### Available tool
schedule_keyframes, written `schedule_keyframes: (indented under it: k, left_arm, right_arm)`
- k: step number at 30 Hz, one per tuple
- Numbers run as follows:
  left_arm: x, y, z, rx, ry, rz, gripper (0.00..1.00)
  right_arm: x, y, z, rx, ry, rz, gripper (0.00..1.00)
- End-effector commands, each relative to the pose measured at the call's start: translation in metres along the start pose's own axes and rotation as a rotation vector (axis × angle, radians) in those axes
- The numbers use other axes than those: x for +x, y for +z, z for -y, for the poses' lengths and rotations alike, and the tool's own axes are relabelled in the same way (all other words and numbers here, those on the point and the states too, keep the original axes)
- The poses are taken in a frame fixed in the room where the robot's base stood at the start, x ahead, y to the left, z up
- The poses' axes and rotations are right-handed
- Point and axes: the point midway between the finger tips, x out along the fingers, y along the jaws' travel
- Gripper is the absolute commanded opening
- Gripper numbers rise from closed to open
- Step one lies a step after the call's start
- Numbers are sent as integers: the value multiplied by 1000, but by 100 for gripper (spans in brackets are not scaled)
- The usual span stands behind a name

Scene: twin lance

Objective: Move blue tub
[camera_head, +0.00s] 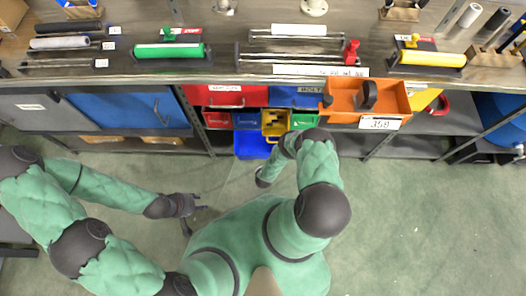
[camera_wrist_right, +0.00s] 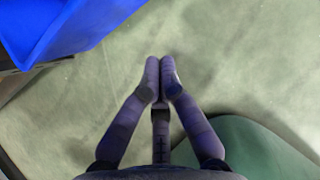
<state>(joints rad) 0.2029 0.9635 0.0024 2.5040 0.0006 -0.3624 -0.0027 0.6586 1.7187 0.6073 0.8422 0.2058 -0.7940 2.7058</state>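The blue tub (camera_head: 250,146) sticks out at the bottom of the shelf unit, below small red, blue, yellow and green bins. Its right side is partly hidden behind my right arm. A blue container, which looks like the same tub, fills the upper left corner of the right wrist view (camera_wrist_right: 62,28). My right gripper (camera_head: 264,180) is low, just below and right of the tub in the head view. In the wrist view its fingertips (camera_wrist_right: 160,62) meet with nothing between them, apart from the tub. My left gripper (camera_head: 199,220) is open and empty over the floor, left of my body.
The workbench (camera_head: 222,66) above holds rollers on racks and tools. An orange tray (camera_head: 345,103) labelled 358 sits at the bench's front edge, above my right arm. A large blue bin (camera_head: 120,108) stands on the left shelf. The green floor (camera_head: 430,220) is clear at right.

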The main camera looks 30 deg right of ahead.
Motion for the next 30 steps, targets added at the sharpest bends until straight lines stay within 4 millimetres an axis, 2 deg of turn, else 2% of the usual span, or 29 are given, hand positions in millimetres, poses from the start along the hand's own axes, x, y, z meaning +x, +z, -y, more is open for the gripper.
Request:
schedule_keyframes:
  k: [1, 3, 12, 15, 18, 24, 30]
  left_arm:
    - [10, 0, 3, 0, 0, 0, 40]
    - [17, -1, 6, 0, 0, 0, 40]
    - [44, -2, 16, 0, 0, 0, 40]
    - [47, -2, 16, 0, 0, 0, 40]
    - [50, -2, 18, 0, 0, -1, 40]
    - [52, -2, 19, 0, 0, -1, 40]
    - [52, -2, 18, 0, 0, -1, 40]
  right_arm:
    - [14, -3, 0, 0, -1, 2, 0]
    - [27, -2, 0, -1, 0, 3, 0]
    - [76, -2, 0, -1, 0, 2, 0]
    - [80, 16, 0, -3, 1, 5, 0]
    - [85, 25, 0, -1, 0, 2, 0]
    - [89, 34, 0, -2, 1, 1, 0]
    - [89, 35, 0, -2, 1, 0, 0]
